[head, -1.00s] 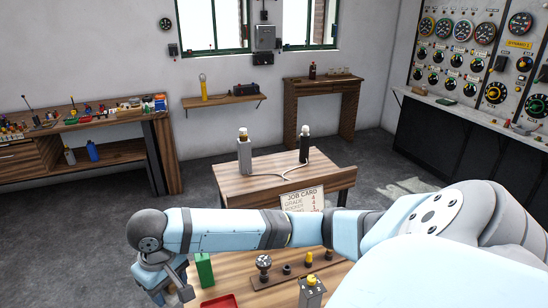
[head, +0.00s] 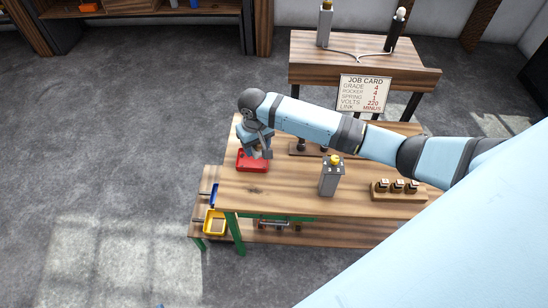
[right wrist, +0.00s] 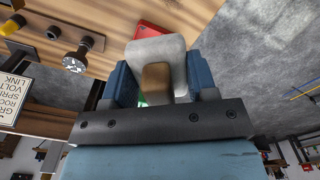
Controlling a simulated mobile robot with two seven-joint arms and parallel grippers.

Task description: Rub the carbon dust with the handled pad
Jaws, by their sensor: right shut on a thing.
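My right gripper (head: 257,152) reaches over the bench's left end, above or at the red tray (head: 252,167). In the right wrist view its two blue fingers (right wrist: 160,88) are shut on the handled pad, which shows a pale grey block (right wrist: 157,50) and a brown handle (right wrist: 154,77). The red tray shows just beyond the pad (right wrist: 150,27). Whether the pad touches anything is hidden. I cannot make out the carbon dust in either view. My left gripper is out of view.
On the wooden bench (head: 265,200) stand a grey post with a yellow top (head: 329,178) and a rack of several small blocks (head: 398,190). Dark stubby parts sit behind the post. A job card (head: 364,94) stands further back. A yellow bin (head: 215,222) is lower left.

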